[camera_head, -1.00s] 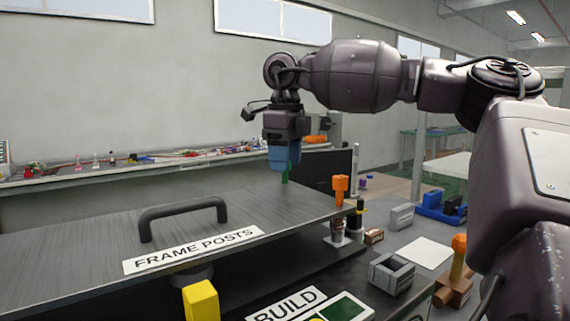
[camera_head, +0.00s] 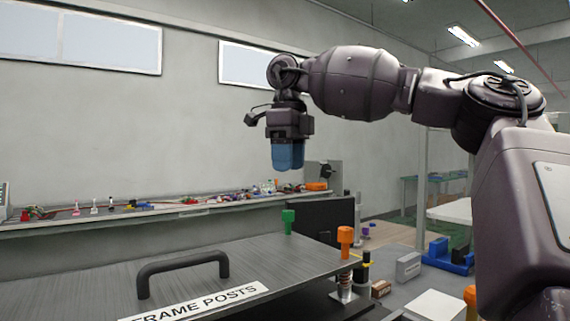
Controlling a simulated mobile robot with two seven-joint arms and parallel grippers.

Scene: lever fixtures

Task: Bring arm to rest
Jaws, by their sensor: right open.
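My right arm (camera_head: 360,82) comes in from the right, bent at the elbow. My right gripper (camera_head: 287,160) points down with blue fingers and hangs in the air above the work surface, open and holding nothing that I can see. Below it a green post (camera_head: 288,221) stands at the back edge of the grey panel, apart from the fingers. An orange-topped post (camera_head: 345,240) stands at the panel's right corner. My left gripper is not in view.
The grey panel (camera_head: 90,272) has a black handle (camera_head: 183,270) and a label reading FRAME POSTS (camera_head: 196,304). A long shelf (camera_head: 130,215) with small parts runs along the wall. Blue blocks (camera_head: 447,255) and a grey block (camera_head: 408,266) lie at right.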

